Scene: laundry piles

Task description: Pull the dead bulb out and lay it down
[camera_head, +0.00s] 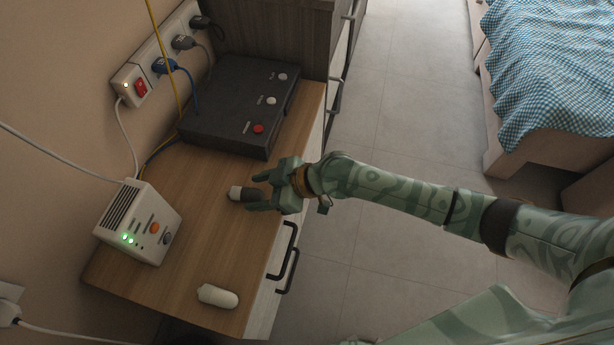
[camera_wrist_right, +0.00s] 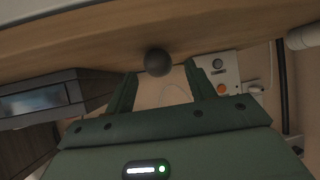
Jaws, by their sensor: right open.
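A small bulb-like piece (camera_head: 236,193), white at one end and dark at the other, is on the wooden desk top. I cannot tell whether it sits in a socket. My right gripper (camera_head: 256,193) is open, its fingers on either side of the dark end. In the right wrist view, a dark round end (camera_wrist_right: 158,62) shows just beyond and between the open fingertips (camera_wrist_right: 161,80), apart from both. A white rounded capsule-like piece (camera_head: 218,296) lies near the desk's front end; I cannot tell which piece is the dead bulb. My left gripper is not in view.
A white box (camera_head: 140,222) with green lights stands at the desk's left edge. A dark box (camera_head: 225,115) with buttons sits at the back. A power strip (camera_head: 150,62) with cables runs along the wall. The desk between the white box and gripper is clear.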

